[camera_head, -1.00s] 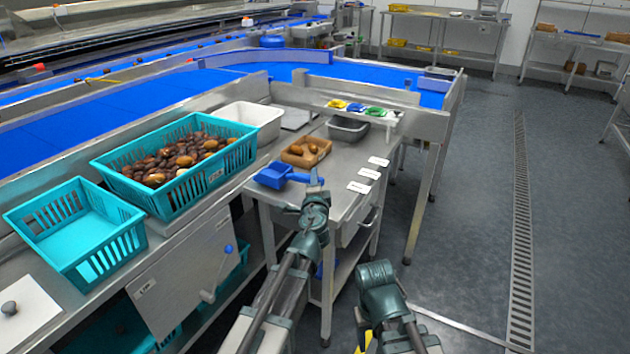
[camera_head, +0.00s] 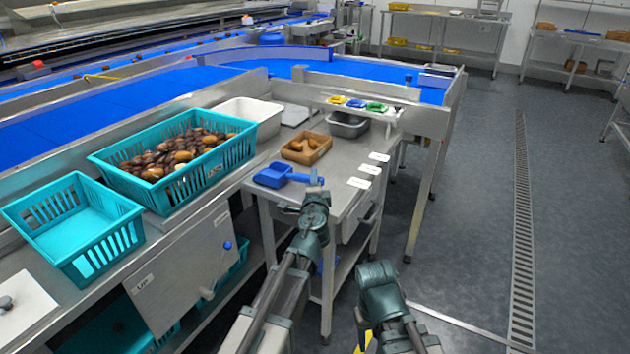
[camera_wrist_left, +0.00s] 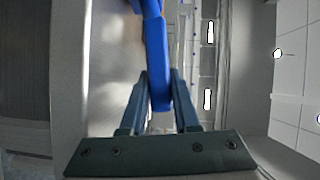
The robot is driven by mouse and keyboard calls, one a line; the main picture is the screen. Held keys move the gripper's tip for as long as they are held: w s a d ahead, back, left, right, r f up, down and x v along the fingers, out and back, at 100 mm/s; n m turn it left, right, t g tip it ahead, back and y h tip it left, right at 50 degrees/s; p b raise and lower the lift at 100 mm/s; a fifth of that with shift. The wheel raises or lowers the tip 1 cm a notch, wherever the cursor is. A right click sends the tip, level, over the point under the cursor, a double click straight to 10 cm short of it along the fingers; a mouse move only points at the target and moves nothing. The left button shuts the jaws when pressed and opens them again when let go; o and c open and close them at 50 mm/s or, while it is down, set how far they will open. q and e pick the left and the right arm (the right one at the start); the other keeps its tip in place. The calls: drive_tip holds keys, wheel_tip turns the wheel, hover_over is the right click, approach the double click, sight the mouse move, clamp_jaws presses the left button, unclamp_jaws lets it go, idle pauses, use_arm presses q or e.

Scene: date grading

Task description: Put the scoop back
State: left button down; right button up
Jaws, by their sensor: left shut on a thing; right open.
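The blue scoop (camera_head: 272,176) is at the near left part of the small steel table (camera_head: 333,166), its handle pointing right. My left gripper (camera_head: 314,186) is shut on the scoop's handle. In the left wrist view the blue handle (camera_wrist_left: 156,62) runs between the two fingers of the left gripper (camera_wrist_left: 160,92). I cannot tell whether the scoop touches the table top. My right gripper (camera_head: 378,284) is low in front of the table, over the floor, empty; its fingertips are hard to make out.
A brown box (camera_head: 324,151) with a few dates stands behind the scoop. A grey metal tub (camera_head: 348,130) and white cards (camera_head: 369,169) are on the same table. A teal crate (camera_head: 105,172) full of dates, an empty teal crate (camera_head: 38,228) and a white tub (camera_head: 270,117) stand left.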

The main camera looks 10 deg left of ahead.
use_arm(q)
drive_tip(key=shift+f, duration=0.25)
drive_tip(key=c, duration=0.6)
unclamp_jaws()
drive_tip(key=shift+o, duration=0.2)
